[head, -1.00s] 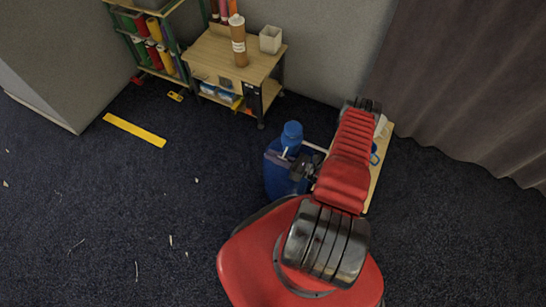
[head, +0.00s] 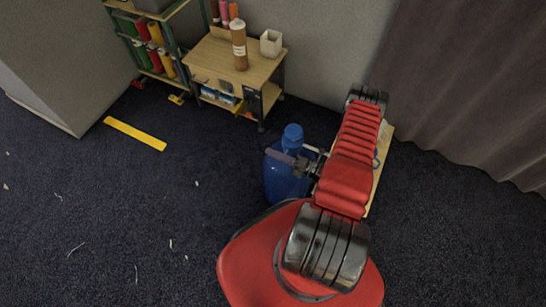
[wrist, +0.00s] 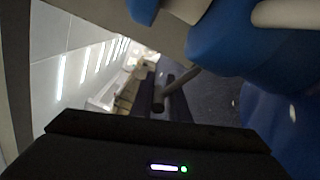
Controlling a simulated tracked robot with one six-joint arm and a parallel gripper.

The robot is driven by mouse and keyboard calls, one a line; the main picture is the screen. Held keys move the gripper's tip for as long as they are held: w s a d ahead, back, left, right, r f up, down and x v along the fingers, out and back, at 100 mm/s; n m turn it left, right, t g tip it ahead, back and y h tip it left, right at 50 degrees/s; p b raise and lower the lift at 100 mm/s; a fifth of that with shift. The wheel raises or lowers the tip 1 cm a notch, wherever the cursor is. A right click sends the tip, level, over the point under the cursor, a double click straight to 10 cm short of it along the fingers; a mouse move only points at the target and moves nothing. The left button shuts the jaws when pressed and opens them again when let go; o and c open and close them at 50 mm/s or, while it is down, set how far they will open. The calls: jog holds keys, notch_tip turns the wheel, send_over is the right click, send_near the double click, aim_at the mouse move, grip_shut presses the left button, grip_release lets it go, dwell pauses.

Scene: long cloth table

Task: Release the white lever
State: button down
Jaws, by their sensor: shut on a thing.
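A blue container (head: 280,181) with a rounded blue cap (head: 292,133) stands just left of my arm in the head view. My gripper (head: 284,158) is at its upper part, below the cap, and is shut on the white lever. The lever is hidden in the head view by the gripper. In the wrist view, a pale rod-like part that looks like the white lever (wrist: 287,14) shows at the top right, against the blue body (wrist: 232,45). The fingertips are not clear there.
A light board (head: 380,165) is partly hidden behind my arm. The dark floor to the left is mostly open.

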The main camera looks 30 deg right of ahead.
jog(key=shift+w+d+r+m, duration=0.2)
jog(key=shift+d+r+m, duration=0.2)
jog(key=shift+m, duration=0.5)
jog(key=c, duration=1.9)
grip_release()
jog(key=shift+o, duration=1.4)
jog(key=shift+a, duration=0.1)
jog(key=shift+s, duration=0.15)
jog(key=v, duration=1.3)
jog(key=shift+s, duration=0.25)
jog(key=shift+f, duration=0.15)
